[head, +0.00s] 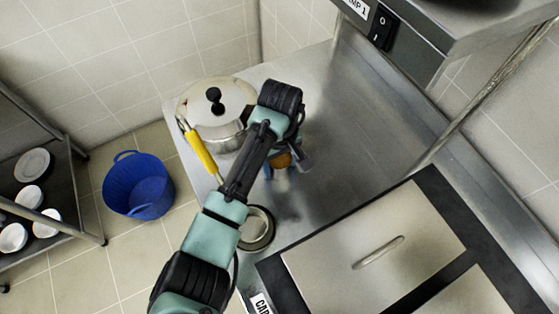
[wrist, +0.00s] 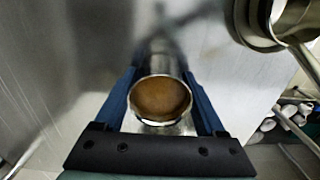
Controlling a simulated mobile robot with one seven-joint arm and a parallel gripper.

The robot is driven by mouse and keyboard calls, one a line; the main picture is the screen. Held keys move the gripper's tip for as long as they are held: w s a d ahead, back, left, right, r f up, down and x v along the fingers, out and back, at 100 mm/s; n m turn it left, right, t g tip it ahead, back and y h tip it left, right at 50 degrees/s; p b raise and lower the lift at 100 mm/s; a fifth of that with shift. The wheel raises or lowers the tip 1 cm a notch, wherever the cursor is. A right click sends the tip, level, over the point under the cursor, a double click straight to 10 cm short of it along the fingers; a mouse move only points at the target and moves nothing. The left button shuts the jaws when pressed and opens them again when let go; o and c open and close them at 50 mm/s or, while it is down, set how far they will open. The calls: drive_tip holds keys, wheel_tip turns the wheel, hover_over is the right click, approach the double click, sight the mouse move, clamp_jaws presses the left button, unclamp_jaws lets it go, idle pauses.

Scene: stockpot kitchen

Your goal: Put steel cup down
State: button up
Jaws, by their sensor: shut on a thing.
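The steel cup (wrist: 160,122) sits between the two blue fingers of my gripper (wrist: 162,75) in the wrist view. Its round open mouth faces the wrist camera and its inside looks brown; I cannot tell whether that is contents or a reflection. My gripper is shut on the cup's sides. In the head view my gripper (head: 281,170) is over the steel counter (head: 345,150), just right of the stockpot, and my arm hides most of the cup. I cannot tell whether the cup's base touches the counter.
A lidded stockpot (head: 228,128) stands at the counter's back left, with a yellow-handled tool (head: 200,150) beside it. A round steel vessel (head: 257,229) stands near the left edge. Covered wells (head: 375,245) lie front right. A blue bucket (head: 138,186) is on the floor. The counter's middle is clear.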

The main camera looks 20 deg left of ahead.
drive_tip(key=shift+f, duration=0.1)
drive_tip(key=o, duration=1.5)
wheel_tip(320, 180, up, 12)
drive_tip(key=shift+r+p, duration=0.2)
drive_tip(key=shift+p, duration=0.75)
drive_tip(key=shift+f, duration=0.1)
